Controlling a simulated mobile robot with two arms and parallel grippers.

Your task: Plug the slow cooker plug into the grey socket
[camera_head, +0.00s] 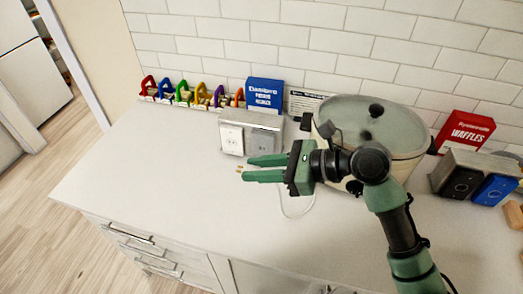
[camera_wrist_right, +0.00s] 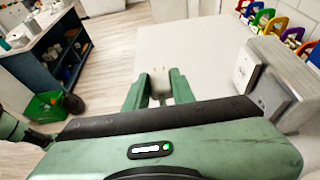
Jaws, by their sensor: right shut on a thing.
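My right gripper (camera_head: 243,169) is shut on the slow cooker plug (camera_head: 239,171), held above the counter. The small plug with its metal prongs also shows between the fingertips in the right wrist view (camera_wrist_right: 160,82). The prongs point left in the head view. The grey socket (camera_head: 263,142) is the right one on a slanted box against the wall, behind the fingers and apart from the plug. In the right wrist view the grey socket (camera_wrist_right: 270,94) is at right. The slow cooker (camera_head: 400,166), cream with a glass lid, stands behind my right arm. My left gripper is out of view.
A white socket (camera_head: 231,138) sits left of the grey one. A blue box (camera_head: 265,94) and several coloured clips (camera_head: 182,92) stand along the wall. A red waffle box (camera_head: 464,131) and a box with black and blue sockets (camera_head: 474,182) are at right. The counter's left part (camera_head: 135,165) is clear.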

